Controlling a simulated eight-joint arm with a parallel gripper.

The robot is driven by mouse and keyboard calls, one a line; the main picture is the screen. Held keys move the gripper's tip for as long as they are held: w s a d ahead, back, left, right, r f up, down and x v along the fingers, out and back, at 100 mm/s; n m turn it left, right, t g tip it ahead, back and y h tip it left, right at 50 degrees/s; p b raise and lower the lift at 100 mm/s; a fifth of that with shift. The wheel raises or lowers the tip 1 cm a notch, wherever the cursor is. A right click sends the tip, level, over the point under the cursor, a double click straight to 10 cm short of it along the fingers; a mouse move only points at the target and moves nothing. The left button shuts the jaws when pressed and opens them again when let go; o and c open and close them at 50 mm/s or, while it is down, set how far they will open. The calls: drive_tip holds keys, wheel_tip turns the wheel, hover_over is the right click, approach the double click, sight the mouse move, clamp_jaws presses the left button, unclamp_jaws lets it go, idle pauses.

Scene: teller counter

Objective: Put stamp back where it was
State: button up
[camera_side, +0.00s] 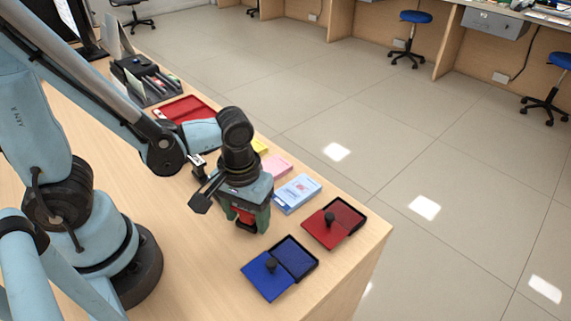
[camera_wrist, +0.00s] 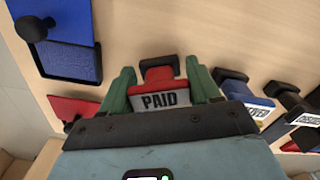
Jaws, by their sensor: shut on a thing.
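My gripper (camera_side: 246,222) points down over the counter, behind the blue ink pad and left of the red one in the side view. Its green fingers (camera_wrist: 160,78) are shut on a red stamp with a black end and a white "PAID" label (camera_wrist: 160,100). The red of this stamp shows between the fingers in the side view (camera_side: 245,216). I cannot tell whether its base touches the counter. In the wrist view, a blue stamp (camera_wrist: 247,103) and a black stamp (camera_wrist: 297,108) stand to the right, their labels partly hidden. A further red stamp (camera_wrist: 290,146) is cut off there.
An open blue ink pad (camera_side: 266,282) and an open red ink pad (camera_side: 347,213) lie near the counter's corner. Blue (camera_side: 297,193) and pink (camera_side: 277,166) paper stacks lie behind my gripper. A red tray (camera_side: 186,108) and black organizer (camera_side: 150,92) are farther back.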

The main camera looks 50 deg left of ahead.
drive_tip(key=shift+f, duration=0.15)
drive_tip(key=o, duration=0.9)
drive_tip(key=shift+c, duration=0.2)
drive_tip(key=shift+r, duration=6.05)
drive_tip(key=w+a+m+t, duration=0.4)
drive_tip(key=w+a+t, duration=0.1)
drive_tip(key=a+t, duration=0.2)
drive_tip(key=shift+w+a+r+m, duration=0.25)
drive_tip(key=shift+r+m, duration=0.05)
drive_tip(key=shift+r, duration=0.15)
